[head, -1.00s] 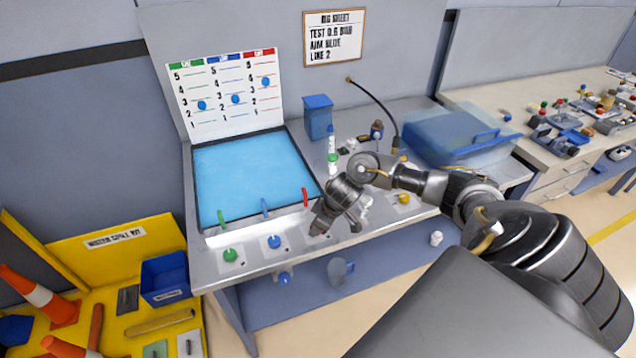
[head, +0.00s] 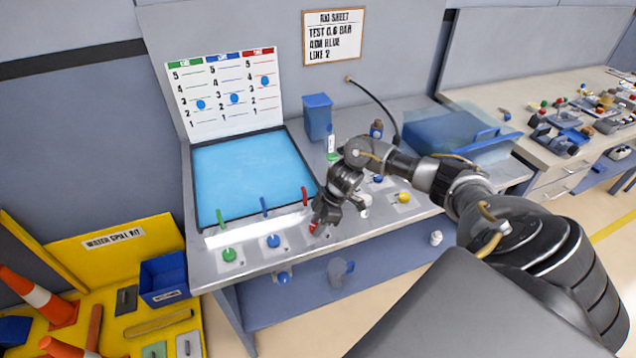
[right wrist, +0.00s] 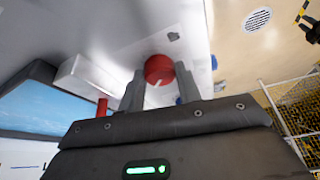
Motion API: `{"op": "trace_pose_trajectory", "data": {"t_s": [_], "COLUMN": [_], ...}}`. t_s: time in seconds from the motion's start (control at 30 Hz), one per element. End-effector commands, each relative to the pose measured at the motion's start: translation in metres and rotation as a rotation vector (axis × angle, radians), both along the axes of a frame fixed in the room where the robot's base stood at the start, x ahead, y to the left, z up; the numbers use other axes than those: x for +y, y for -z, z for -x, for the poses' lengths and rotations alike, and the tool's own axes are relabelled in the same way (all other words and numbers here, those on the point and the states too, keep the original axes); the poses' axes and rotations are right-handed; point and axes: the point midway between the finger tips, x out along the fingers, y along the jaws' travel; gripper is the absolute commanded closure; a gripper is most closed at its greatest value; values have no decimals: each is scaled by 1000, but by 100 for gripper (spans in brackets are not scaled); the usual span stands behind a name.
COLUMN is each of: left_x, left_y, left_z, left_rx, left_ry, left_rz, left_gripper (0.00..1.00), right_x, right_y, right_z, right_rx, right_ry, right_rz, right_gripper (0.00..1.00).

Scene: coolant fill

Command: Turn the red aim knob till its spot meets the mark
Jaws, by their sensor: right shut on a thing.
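The red aim knob (head: 313,228) is at the front edge of the bench, mostly covered by my right gripper (head: 320,222). In the right wrist view the round red knob (right wrist: 158,67) sits between the two fingers of the right gripper (right wrist: 160,82), which is shut on it. A pale line shows on the knob's near side. On the white chart (head: 222,92), the spot (head: 264,81) in the red column is blue and higher than the spots in the green and blue columns. I cannot make out a separate mark. My left gripper is not in view.
The green knob (head: 229,255) and blue knob (head: 273,241) stand left along the front edge. The blue pool (head: 245,170) has green, blue and red nozzles. A yellow knob (head: 403,197) is to the right. The rig sheet (head: 333,36) reads "AIM BLUE" and "LINE 2".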

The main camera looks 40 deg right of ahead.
Motion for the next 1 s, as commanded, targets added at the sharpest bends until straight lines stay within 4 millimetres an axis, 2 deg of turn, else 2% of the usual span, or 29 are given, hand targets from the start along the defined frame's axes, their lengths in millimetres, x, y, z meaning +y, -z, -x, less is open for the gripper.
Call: {"op": "trace_pose_trajectory", "data": {"t_s": [0.43,0.47,0.6,0.87,1.0], "left_x": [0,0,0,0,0], "left_y": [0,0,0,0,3], "left_z": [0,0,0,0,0], "left_rx": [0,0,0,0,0], "left_ry": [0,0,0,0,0], "left_rz": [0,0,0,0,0], "left_gripper": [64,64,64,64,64], "right_x": [0,0,0,0,-4], "right_y": [0,0,0,0,-7], "right_z": [0,0,0,0,1], "right_rx": [1,1,1,0,-2], "right_ry": [-10,-10,-9,-9,-9], "right_rz": [1,1,1,1,1], "right_gripper": [89,64,45,44,44]}}
